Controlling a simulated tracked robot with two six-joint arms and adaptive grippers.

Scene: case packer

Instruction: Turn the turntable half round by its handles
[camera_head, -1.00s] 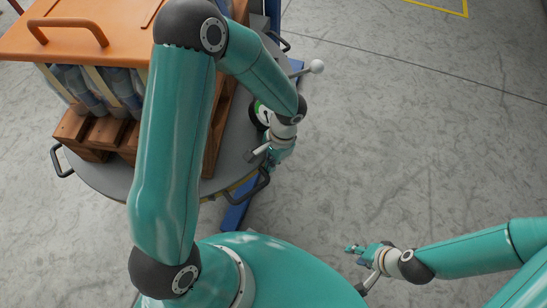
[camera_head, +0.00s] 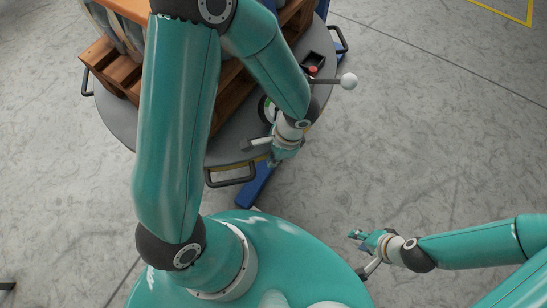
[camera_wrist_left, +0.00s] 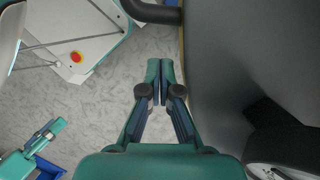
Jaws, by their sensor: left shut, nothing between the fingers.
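The turntable (camera_head: 228,145) is a grey disc with black loop handles on its rim. One handle (camera_head: 230,177) is at the near edge, one (camera_head: 86,80) at the left and one (camera_head: 340,42) at the far right. My left gripper (camera_head: 280,161) is just outside the near rim, right of the near handle and apart from it. In the left wrist view the left gripper (camera_wrist_left: 161,66) is shut and empty beside the turntable side (camera_wrist_left: 215,80), with a handle (camera_wrist_left: 150,11) ahead. My right gripper (camera_head: 357,236) hangs over open floor, its opening too small to tell.
A wooden pallet (camera_head: 110,70) with an orange-topped load (camera_head: 128,8) stands on the turntable, partly behind my left arm. A rod with a white ball (camera_head: 348,81) juts out at the right rim near a red button (camera_head: 312,70). Floor at the right is clear.

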